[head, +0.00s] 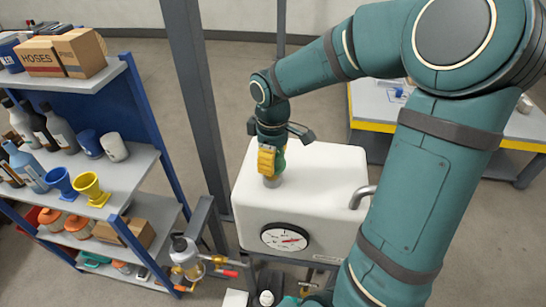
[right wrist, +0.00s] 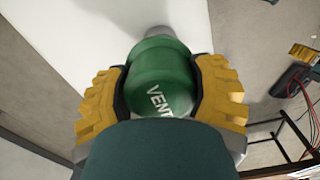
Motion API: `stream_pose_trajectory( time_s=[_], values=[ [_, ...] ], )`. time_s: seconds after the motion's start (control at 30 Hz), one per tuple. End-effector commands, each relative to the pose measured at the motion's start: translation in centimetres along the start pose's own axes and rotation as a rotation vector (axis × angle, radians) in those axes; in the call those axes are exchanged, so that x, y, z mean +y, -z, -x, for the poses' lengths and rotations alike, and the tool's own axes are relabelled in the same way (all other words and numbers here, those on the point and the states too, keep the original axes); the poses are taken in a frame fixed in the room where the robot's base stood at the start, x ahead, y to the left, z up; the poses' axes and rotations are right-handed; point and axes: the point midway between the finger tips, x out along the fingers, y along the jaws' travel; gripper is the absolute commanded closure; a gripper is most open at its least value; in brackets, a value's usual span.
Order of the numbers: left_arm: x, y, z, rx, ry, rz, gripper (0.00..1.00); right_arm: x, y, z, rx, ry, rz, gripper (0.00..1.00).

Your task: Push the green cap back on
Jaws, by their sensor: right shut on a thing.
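The green cap (right wrist: 160,75), lettered "VENT", is between the yellow fingers of my right gripper (right wrist: 163,95) in the right wrist view. The fingers are shut on its two sides. In the head view my right gripper (head: 270,165) points down over the top of the white tank (head: 325,175). A short grey stub (head: 272,182) shows just below the fingers on the tank top. In the right wrist view a grey piece (right wrist: 160,32) shows beyond the cap. I cannot tell whether the cap is seated on it or apart. My left gripper is not in view.
A round gauge (head: 285,238) is on the tank's front, and a bent grey pipe (head: 362,196) is at its right. A shelf rack (head: 135,165) with bottles and boxes stands left. A grey post (head: 198,100) stands close behind the tank. A yellow-edged bench (head: 520,140) is at right.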

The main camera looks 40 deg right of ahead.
Motion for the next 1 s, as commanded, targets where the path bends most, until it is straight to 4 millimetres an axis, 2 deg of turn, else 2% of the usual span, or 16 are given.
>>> stream_pose_trajectory(
  time_s=[0.53, 1.0],
  values=[
    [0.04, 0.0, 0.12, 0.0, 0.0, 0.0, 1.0, -0.01, 0.01, -0.08, 0.0, 0.0, 0.0, 0.83],
    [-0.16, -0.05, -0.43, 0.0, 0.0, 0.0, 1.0, -0.02, 0.02, -0.92, 0.0, 0.0, 0.0, 0.83]
  ],
)
